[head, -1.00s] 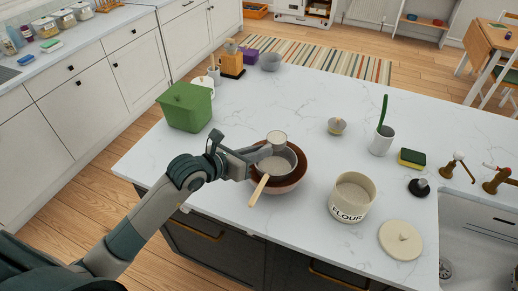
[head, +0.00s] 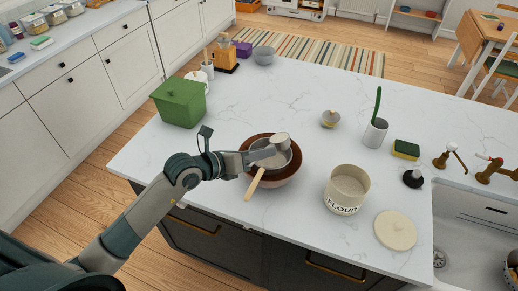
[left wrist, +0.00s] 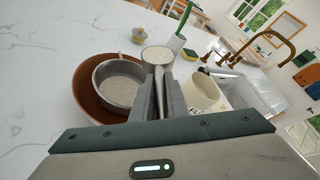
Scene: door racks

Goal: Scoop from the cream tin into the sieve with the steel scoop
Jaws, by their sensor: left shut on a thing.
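My left gripper (head: 268,153) is shut on the handle of the steel scoop (head: 280,138), above the far side of the sieve. In the left wrist view the scoop (left wrist: 158,55) faces up with pale speckled content, beside and above the sieve (left wrist: 118,88). The grey sieve (head: 286,165) rests in a brown bowl (head: 290,178), its wooden handle pointing toward the front edge. Pale material shows in the sieve. The cream tin (head: 346,196), marked FLOUR, stands open to the right with pale flour inside. My right gripper is not in view.
The tin's cream lid (head: 395,229) lies right of it, near the sink. A green box (head: 180,103) stands at the left. A white cup with a green utensil (head: 376,132), a sponge (head: 405,149) and a small pot (head: 330,118) stand farther back. The counter's middle is clear.

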